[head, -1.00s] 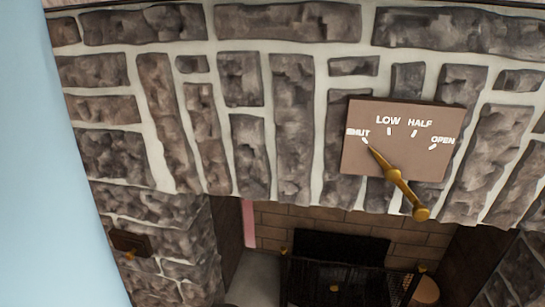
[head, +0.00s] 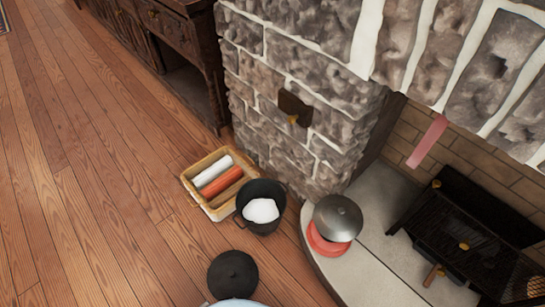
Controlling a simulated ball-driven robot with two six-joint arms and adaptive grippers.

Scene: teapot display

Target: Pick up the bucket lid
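A round black lid (head: 232,275) with a small knob lies on the wooden floor at the bottom of the head view, left of the hearth. A black bucket (head: 248,220) stands open above and right of it, apart from it, with white material (head: 261,210) inside. Neither of my grippers is in view. A pale blue rounded edge shows at the bottom border, just below the lid, and hides a little of the floor there.
A wooden tray (head: 219,212) with a white roll and an orange roll stands beside the bucket. A grey dome (head: 338,217) sits over a red ring (head: 322,245) on the pale hearth (head: 370,272). The stone pillar (head: 305,150) rises behind. Floor at left is clear.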

